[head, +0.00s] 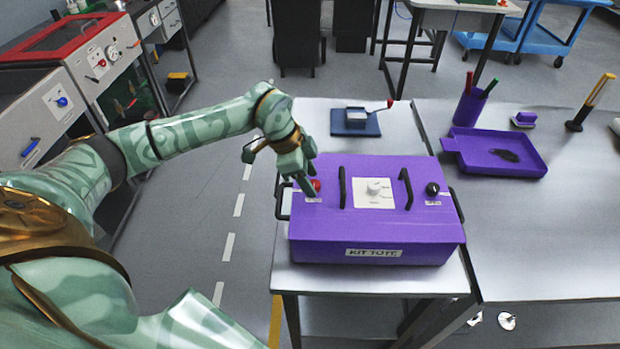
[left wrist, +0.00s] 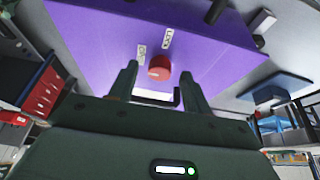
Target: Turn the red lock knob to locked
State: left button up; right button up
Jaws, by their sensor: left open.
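The red lock knob (head: 316,185) sits at the left end of the top of a purple box (head: 375,225) labelled KIT TOTE. In the left wrist view the red knob (left wrist: 159,68) shows between the two finger tips, with small white labels beside it; their wording is too small to read surely. My left gripper (head: 300,184) is open and above the left end of the box, fingers pointing down close to the knob. In the left wrist view the open fingers (left wrist: 158,75) stand apart on either side of it, and no contact shows. My right gripper is not in view.
The box top also carries two black handles (head: 407,188), a white dial plate (head: 373,192) and a black knob (head: 432,189). Behind it stands a blue device with a crank (head: 356,121). A purple tray (head: 497,152) and pen cup (head: 469,107) are on the right table.

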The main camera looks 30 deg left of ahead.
pick_arm(q)
jog(key=shift+d+f, duration=0.15)
jog(key=shift+f, duration=0.1)
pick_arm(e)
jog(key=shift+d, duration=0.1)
pick_arm(q)
jog(key=c, duration=1)
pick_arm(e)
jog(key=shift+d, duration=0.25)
